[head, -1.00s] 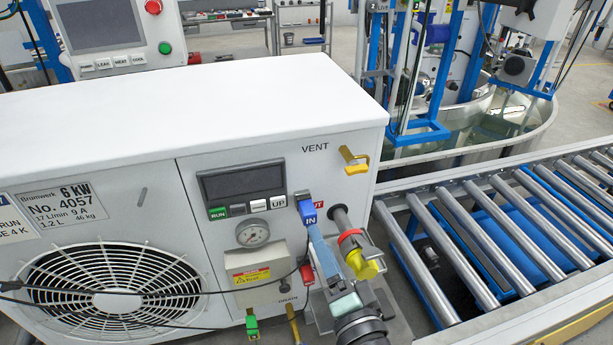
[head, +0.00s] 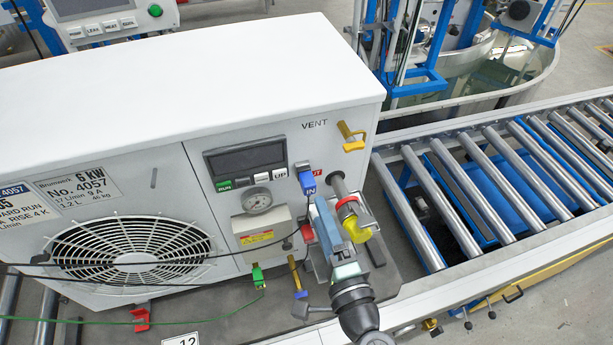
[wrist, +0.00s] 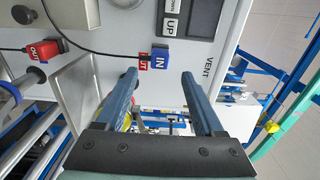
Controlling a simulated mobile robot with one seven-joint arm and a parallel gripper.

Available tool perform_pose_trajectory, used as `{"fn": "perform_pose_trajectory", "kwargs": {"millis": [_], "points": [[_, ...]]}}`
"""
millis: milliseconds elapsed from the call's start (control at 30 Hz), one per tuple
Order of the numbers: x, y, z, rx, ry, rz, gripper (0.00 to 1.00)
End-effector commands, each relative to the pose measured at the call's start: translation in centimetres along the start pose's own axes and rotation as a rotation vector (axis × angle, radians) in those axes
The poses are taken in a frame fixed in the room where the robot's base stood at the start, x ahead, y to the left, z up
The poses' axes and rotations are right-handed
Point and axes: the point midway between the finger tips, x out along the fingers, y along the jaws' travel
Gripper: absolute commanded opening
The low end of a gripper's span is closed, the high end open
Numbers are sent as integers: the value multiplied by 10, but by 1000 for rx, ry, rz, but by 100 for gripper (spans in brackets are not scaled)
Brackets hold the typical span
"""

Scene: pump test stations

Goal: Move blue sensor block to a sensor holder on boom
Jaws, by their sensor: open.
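The blue sensor block (head: 307,183), marked IN, sits on the front of the white pump unit, below the display. In the wrist view it also shows (wrist: 161,54), ahead of and between my fingertips, with a black cable running from it. My gripper (head: 319,205) is just below and in front of the block in the head view. The wrist view shows its two blue-grey fingers (wrist: 158,78) spread apart, with nothing held between them. I cannot make out a sensor holder on a boom for certain in either view.
A pipe with a yellow cap (head: 356,229) is close right of my gripper. A yellow VENT handle (head: 351,136) sticks out above. A roller conveyor (head: 480,190) lies right.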

Motion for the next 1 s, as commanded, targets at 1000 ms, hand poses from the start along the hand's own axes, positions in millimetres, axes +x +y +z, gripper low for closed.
{"fn": "perform_pose_trajectory", "kwargs": {"millis": [1000], "points": [[88,0,0,-1,0,0,70]]}}
